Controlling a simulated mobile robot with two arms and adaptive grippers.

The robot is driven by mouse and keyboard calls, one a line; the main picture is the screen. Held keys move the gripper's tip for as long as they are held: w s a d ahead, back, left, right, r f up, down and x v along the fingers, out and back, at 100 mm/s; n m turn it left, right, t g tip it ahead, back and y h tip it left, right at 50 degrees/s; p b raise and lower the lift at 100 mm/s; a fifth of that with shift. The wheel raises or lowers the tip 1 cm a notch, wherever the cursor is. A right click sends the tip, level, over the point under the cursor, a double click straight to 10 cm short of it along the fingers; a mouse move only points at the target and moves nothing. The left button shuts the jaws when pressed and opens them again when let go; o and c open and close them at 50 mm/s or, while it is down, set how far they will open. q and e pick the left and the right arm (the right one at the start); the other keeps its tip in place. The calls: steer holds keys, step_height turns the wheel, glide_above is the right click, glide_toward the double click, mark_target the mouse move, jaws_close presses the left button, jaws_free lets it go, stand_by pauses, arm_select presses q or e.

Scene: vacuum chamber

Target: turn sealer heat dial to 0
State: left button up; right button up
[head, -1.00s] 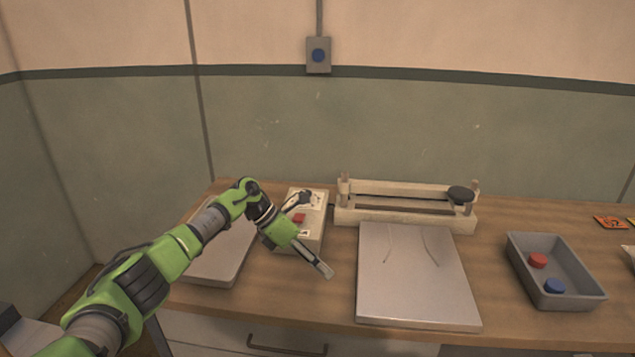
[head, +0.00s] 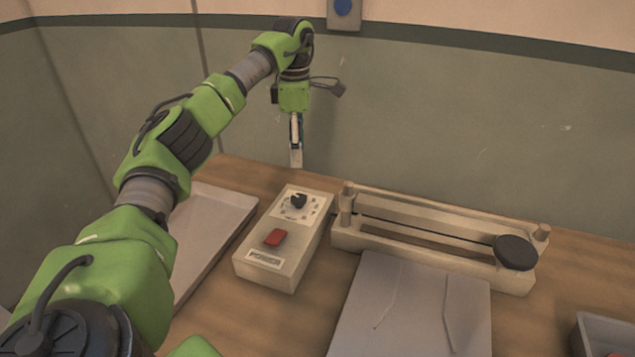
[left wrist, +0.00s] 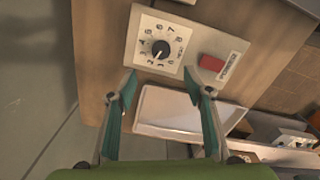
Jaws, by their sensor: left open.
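The sealer control box (head: 290,257) is a beige box on the wooden bench. Its black heat dial (head: 298,200) sits on a white numbered plate at the box's far end, with a red power switch (head: 274,237) nearer me. In the left wrist view the dial (left wrist: 160,49) shows beyond the fingertips, with numbers around it; I cannot be sure which one its pointer marks. My left gripper (head: 296,160) points down above and behind the dial, apart from it. In the left wrist view the left gripper (left wrist: 158,88) is open with nothing between its fingers. My right gripper is not seen.
The sealer bar (head: 430,238) with a black knob (head: 515,252) stands right of the box. A pale work plate (head: 410,310) lies before it and a flat tray (head: 215,225) lies left of the box. A grey bin (head: 600,335) is at the lower right.

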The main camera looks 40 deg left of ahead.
arm_select(q)
glide_above(298, 198)
step_height(298, 198, down, 6)
steer(key=shift+s+r+p, duration=0.15)
steer(key=shift+p, duration=0.2)
steer(key=f+p, duration=0.1)
steer(key=f, duration=0.5)
steer(key=shift+w+f, duration=0.1)
steer(key=shift+w, duration=0.1)
steer(key=shift+f, duration=0.8)
steer(key=c, duration=1.1)
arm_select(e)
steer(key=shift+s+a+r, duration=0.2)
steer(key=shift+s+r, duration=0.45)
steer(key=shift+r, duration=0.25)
